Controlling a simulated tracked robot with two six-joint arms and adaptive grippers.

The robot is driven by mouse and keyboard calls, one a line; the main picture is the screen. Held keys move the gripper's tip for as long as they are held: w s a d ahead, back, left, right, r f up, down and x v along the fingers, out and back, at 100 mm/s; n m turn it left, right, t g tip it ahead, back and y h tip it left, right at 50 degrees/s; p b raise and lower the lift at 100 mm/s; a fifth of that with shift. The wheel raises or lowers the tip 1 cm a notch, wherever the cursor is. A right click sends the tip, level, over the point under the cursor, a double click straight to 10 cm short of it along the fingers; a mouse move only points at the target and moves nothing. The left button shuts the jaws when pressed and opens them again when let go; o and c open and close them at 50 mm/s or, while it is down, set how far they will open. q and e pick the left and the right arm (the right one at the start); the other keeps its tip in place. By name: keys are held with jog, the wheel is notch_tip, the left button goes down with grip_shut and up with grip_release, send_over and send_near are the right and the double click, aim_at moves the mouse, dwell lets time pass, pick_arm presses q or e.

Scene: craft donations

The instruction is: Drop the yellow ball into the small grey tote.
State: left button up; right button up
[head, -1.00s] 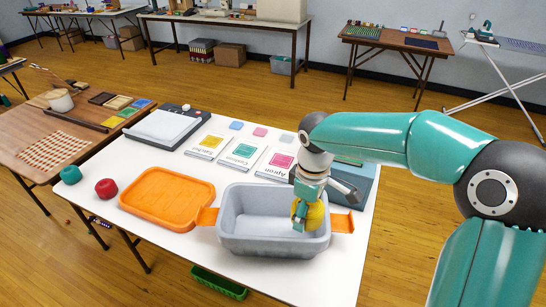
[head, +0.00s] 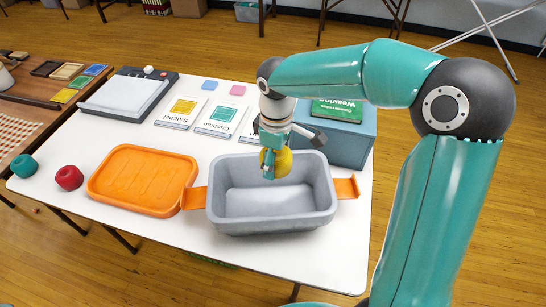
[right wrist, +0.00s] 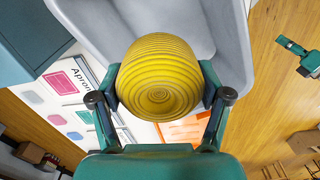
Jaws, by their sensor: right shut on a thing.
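The yellow ball (head: 285,163), ridged like wound yarn, is held in my right gripper (head: 268,163). In the right wrist view, the ball (right wrist: 160,80) sits between both fingers. The small grey tote (head: 270,222) stands open on the white table, with orange flaps at both ends. In the head view the ball overlaps the tote's back wall and opening; its exact height is unclear. The visible tote floor is bare. A teal part over the floor in the right wrist view may be my left gripper (right wrist: 300,55); its jaws are unclear.
An orange lid (head: 140,180) lies left of the tote. Red (head: 69,177) and teal (head: 24,167) balls sit at the table's left. A blue-grey box (head: 345,145) with a green Weaving booklet stands behind right. Pattern cards (head: 220,118) lie behind.

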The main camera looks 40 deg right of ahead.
jog(key=shift+f+b, duration=0.35)
jog(key=shift+f, duration=0.5)
jog(key=o, duration=1.1)
jog(key=shift+r, duration=0.15)
notch_tip(320, 180, up, 12)
jog(key=shift+f, duration=0.15)
